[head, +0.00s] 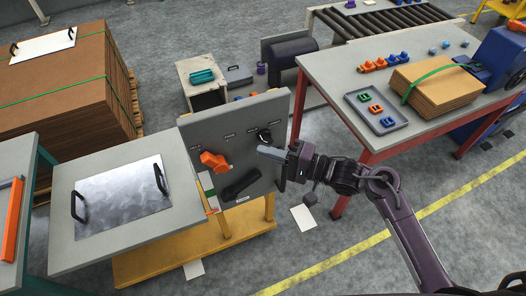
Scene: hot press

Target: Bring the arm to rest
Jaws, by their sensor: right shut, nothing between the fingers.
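My right arm comes in from the lower right, and its gripper (272,153) is shut and empty. It is held in front of the right part of a grey upright tool panel (195,137), near a black round item (264,136) on that panel. I cannot tell whether the gripper touches the panel. An orange tool (214,161) and a black tool (241,182) are on the panel, left of and below the gripper. My left gripper does not show.
A grey table (60,235) with a handled metal plate (124,196) stands left. A red-legged table (330,72) at the right holds a tray (377,111) and strapped cardboard (437,88). A cardboard stack (60,85) stands behind left. Floor at the lower middle is mostly open.

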